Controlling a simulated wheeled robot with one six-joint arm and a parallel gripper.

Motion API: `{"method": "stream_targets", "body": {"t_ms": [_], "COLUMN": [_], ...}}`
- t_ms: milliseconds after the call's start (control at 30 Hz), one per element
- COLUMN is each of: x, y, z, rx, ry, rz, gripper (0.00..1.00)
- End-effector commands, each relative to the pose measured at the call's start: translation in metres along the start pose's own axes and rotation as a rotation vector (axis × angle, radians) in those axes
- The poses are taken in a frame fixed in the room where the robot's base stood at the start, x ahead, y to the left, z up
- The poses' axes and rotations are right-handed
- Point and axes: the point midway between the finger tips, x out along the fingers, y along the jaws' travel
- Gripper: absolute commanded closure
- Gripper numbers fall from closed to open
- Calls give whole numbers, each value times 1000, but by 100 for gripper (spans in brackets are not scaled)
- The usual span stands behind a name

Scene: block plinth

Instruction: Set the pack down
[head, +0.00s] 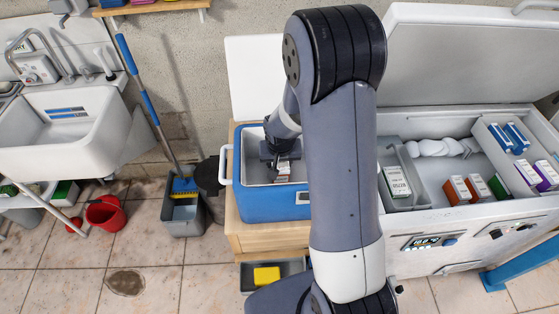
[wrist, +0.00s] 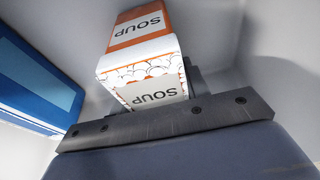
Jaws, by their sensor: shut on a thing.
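My gripper (head: 281,155) is down inside the open blue cooler box (head: 268,206). It is shut on a small white and orange soup pack (head: 284,173). In the wrist view the soup pack (wrist: 142,65) shows the word SOUP on two faces and sticks out beyond the dark gripper bar. Pale walls surround it. Whether the pack touches the cooler floor is hard to tell. The gripper hides part of the pack, and my arm covers the right side of the cooler.
A blue item (wrist: 38,85) is close on the left in the wrist view. The cooler stands on a wooden stand (head: 245,235). An open chest freezer (head: 470,222) with several packs is at right. A sink (head: 65,125), mop bucket (head: 183,215) and red bucket (head: 106,212) are at left.

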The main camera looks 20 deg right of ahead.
Motion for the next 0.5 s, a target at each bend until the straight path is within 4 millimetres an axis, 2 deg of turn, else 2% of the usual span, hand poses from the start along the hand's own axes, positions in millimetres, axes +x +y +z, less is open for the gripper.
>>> {"method": "stream_targets", "body": {"t_ms": [200, 233, 500], "x": [4, 3, 2], "y": [0, 0, 0], "z": [1, 1, 1], "rx": [0, 0, 0], "ry": [1, 0, 0], "rz": [0, 0, 0], "gripper": [88, 56, 35]}}
